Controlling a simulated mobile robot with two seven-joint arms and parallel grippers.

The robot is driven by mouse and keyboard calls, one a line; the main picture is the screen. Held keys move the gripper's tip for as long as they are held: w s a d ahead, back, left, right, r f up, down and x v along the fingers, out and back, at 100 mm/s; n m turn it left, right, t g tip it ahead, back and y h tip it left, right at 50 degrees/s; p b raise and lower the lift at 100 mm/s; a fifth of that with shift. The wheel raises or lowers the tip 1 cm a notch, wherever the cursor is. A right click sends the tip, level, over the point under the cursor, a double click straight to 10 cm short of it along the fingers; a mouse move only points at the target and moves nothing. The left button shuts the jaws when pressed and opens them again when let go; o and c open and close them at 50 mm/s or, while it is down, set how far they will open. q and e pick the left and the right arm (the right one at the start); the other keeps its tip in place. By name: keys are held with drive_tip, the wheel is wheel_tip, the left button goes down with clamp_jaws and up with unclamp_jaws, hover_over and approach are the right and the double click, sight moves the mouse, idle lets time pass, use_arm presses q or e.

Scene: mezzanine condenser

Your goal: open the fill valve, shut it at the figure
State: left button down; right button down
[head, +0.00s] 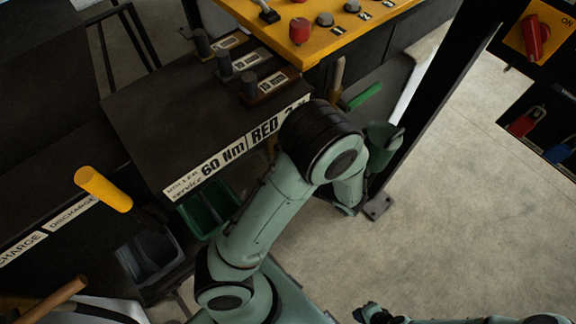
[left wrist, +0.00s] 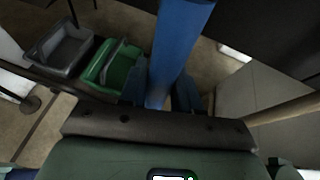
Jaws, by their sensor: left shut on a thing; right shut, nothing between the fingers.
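In the left wrist view my left gripper (left wrist: 168,92) is shut on a blue bar-like handle (left wrist: 182,45), which runs up out of the frame. I cannot tell from these frames whether this is the fill valve's handle. In the head view my left arm crosses the middle, and its wrist hides the blue handle and the fingers. My right gripper (head: 371,314) is at the bottom edge of the head view, shut and empty, only partly in frame and away from the bench. No readable figure on a gauge or display shows in either view.
A yellow handle (head: 103,189) stands by labels reading "DISCHARGE". A green lever (head: 365,96) and a yellow button panel (head: 340,30) are at the back. Green (head: 197,214) and grey (head: 150,262) bins sit below the dark bench.

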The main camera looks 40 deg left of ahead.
use_arm(q)
drive_tip(key=c, duration=0.9)
unclamp_jaws()
drive_tip(key=v, duration=1.3)
drive_tip(key=shift+d+r, duration=0.2)
drive_tip(key=shift+d, duration=0.05)
